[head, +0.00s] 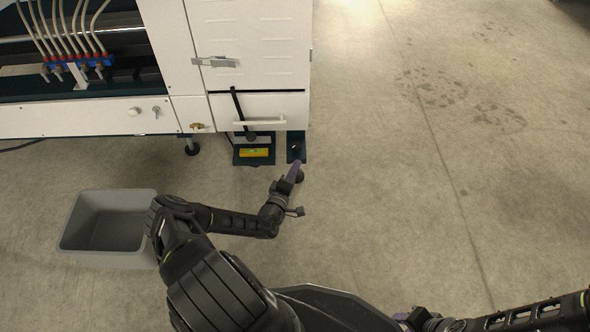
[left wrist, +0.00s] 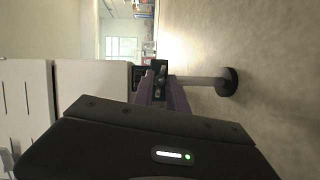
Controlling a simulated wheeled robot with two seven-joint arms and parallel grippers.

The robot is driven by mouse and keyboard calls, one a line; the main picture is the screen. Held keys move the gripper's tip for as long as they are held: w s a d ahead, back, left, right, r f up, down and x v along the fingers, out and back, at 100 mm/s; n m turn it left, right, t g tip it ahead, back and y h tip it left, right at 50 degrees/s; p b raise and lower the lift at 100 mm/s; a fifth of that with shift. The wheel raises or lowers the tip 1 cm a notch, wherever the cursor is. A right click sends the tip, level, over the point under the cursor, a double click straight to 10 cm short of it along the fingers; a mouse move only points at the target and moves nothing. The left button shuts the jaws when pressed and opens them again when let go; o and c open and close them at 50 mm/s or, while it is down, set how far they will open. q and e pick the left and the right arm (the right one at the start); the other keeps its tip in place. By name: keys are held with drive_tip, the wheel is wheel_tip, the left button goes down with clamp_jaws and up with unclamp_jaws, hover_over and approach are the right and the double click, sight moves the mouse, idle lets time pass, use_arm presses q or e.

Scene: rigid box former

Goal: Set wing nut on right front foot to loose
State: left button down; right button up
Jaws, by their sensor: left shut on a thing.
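The right front foot (left wrist: 205,81) shows in the left wrist view as a grey threaded-looking post with a dark round pad, turned sideways in the picture. The wing nut (left wrist: 160,72) is a small dark piece where the post meets the dark bracket. My left gripper (left wrist: 163,88), with purple fingers, is shut on the wing nut; the fingers hide part of it. In the head view the left gripper (head: 296,170) reaches in beneath the dark foot bracket (head: 297,142) at the machine's right corner. My right gripper (head: 402,316) shows only in part at the bottom edge.
The white machine (head: 258,50) stands at the upper left. A yellow spirit level (head: 254,153) lies on a dark plate left of the foot. A grey bin (head: 85,222) stands on the floor at left. The concrete floor to the right is clear.

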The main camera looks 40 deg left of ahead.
use_arm(q)
drive_tip(key=n+t+p, duration=0.1)
drive_tip(key=n, duration=0.1)
drive_tip(key=shift+d+f+n, duration=0.1)
drive_tip(key=shift+n, duration=0.2)
idle(1.2)
drive_tip(key=c, duration=1.6)
unclamp_jaws()
